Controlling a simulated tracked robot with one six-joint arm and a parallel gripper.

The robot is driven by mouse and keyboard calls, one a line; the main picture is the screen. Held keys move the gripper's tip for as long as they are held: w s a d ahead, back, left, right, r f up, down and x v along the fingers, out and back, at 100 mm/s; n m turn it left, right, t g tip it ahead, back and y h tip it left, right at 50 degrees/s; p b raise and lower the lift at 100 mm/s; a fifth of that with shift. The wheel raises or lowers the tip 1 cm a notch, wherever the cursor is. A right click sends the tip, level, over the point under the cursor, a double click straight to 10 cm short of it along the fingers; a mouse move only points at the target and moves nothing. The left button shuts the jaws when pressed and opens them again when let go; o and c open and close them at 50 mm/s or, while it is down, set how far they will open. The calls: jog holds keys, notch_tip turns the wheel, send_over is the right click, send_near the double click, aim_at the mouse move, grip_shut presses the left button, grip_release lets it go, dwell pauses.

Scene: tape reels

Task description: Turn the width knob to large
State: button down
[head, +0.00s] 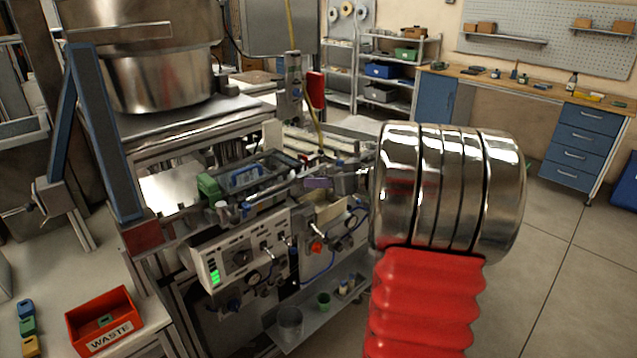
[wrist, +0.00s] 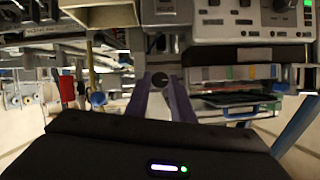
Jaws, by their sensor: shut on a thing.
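My gripper's two purple fingers (wrist: 160,98) reach forward in the wrist view, with their tips close on either side of a dark round knob (wrist: 159,78). The gripper is shut on this knob, which I take for the width knob; no label or setting on it can be read. The knob cannot be made out there. The control panel (head: 222,272) with a green-lit display is to the left and lower; in the wrist view the panel (wrist: 240,25) is upper right.
A red waste bin (head: 104,318) stands on the bench at lower left. A steel drum (head: 155,80) sits above the machine at upper left. A lower tray (head: 318,318) holds cups. Open floor (head: 560,280) lies to the right, before a blue drawer cabinet (head: 578,150).

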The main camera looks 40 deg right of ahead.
jog(key=shift+m, duration=0.3)
jog(key=n+t+h, duration=0.1)
jog(key=n+t, duration=0.2)
jog(key=n, duration=0.8)
jog(key=f+n+t, duration=0.1)
jog(key=n+t, duration=0.2)
jog(key=n, duration=0.9)
jog(key=f+n+t+h, duration=0.1)
jog(key=n+t, duration=0.1)
jog(key=n, duration=0.9)
jog(key=shift+a+f+n+t+h, duration=0.2)
jog(key=shift+n+t+h, duration=0.1)
jog(key=shift+n+t, duration=0.1)
dwell(0.3)
